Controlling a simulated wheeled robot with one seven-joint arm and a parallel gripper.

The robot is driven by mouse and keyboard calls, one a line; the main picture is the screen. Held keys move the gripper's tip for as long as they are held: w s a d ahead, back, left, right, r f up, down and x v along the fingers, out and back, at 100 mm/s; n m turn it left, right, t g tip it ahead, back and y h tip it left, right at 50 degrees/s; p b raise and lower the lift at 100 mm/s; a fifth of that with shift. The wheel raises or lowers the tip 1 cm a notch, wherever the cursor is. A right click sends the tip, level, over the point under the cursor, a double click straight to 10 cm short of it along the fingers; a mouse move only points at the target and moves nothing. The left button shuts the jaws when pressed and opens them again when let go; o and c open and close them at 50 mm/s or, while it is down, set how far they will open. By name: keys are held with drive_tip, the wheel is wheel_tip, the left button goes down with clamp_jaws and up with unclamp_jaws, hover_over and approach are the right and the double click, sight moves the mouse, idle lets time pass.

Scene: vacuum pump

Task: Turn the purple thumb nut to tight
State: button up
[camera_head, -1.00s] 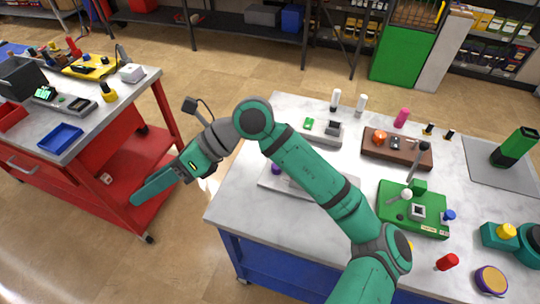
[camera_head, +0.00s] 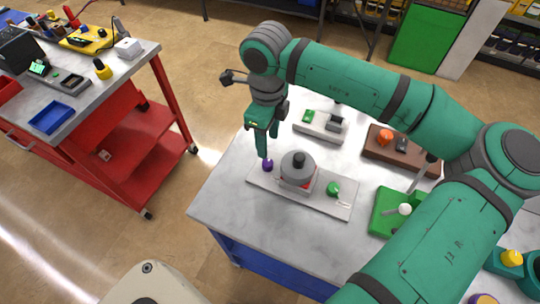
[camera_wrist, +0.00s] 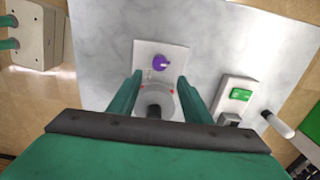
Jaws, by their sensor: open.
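The purple thumb nut (camera_head: 267,165) sits near the left end of a light grey base plate (camera_head: 318,201). It also shows in the wrist view (camera_wrist: 161,62), with pale marks beside it. My gripper (camera_head: 265,150) points down just above the nut in the head view. In the wrist view my gripper (camera_wrist: 160,77) is open, with one finger on each side and the nut in line with the gap, a little past the fingertips. I see no contact. The nut's turn state cannot be told.
A grey round pump body with a black knob (camera_head: 298,168) stands on the plate close to the nut. A green knob (camera_head: 333,188) is at the plate's other end. Bare tabletop (camera_head: 222,195) lies left of the plate.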

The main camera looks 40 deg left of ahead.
sight(268, 162)
wheel_tip(268, 162, down, 9)
drive_tip(key=shift+f, duration=0.15)
idle(0.4)
drive_tip(key=c, duration=1.1)
